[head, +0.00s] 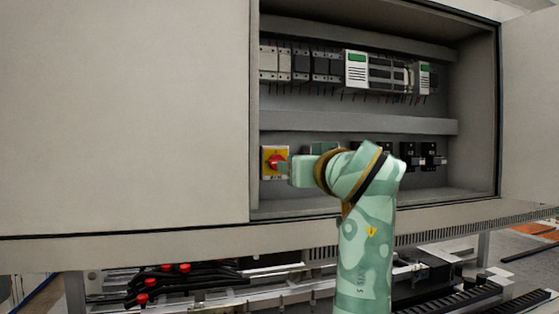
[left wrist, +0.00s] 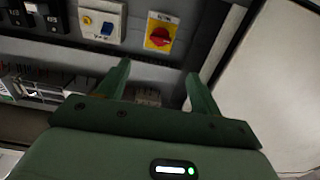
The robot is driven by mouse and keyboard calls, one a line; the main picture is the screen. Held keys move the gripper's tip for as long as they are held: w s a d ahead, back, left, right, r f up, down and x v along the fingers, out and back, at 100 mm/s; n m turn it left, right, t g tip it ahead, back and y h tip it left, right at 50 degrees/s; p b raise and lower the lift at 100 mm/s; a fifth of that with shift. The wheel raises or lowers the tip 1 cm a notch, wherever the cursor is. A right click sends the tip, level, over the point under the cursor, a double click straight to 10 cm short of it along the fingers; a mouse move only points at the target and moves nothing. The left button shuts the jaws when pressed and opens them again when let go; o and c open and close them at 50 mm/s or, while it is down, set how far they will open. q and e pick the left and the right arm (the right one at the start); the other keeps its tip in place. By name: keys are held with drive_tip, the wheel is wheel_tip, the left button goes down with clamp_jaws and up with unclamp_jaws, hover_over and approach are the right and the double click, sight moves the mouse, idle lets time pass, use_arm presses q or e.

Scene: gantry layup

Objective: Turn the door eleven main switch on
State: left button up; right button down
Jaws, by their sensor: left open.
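The main switch, a red rotary knob on a yellow plate (head: 271,155), is at the lower left inside the open cabinet in the head view. It also shows in the left wrist view (left wrist: 159,35), with the red knob lying roughly crosswise. My left gripper (head: 284,169) is in front of the switch and covers part of its right side in the head view. In the left wrist view, my left gripper (left wrist: 156,68) is open and empty, and the knob appears beyond the gap between its fingers. The knob is not between the fingers. My right gripper is not in view.
Beside the switch in the left wrist view is a pale plate with a yellow knob and blue part (left wrist: 100,20). Black devices (head: 431,156) sit farther right in the cabinet. Rail modules (head: 300,65) line the upper row. The cabinet's left panel (head: 125,110) stands close to the switch.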

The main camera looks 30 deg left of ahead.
use_arm(q)
drive_tip(key=p+x, duration=0.6)
drive_tip(key=x, duration=0.8)
drive_tip(key=shift+w+a, duration=0.2)
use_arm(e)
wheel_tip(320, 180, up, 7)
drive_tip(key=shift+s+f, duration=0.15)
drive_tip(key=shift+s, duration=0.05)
use_arm(q)
drive_tip(key=c, duration=0.8)
drive_tip(key=shift+c, duration=0.9)
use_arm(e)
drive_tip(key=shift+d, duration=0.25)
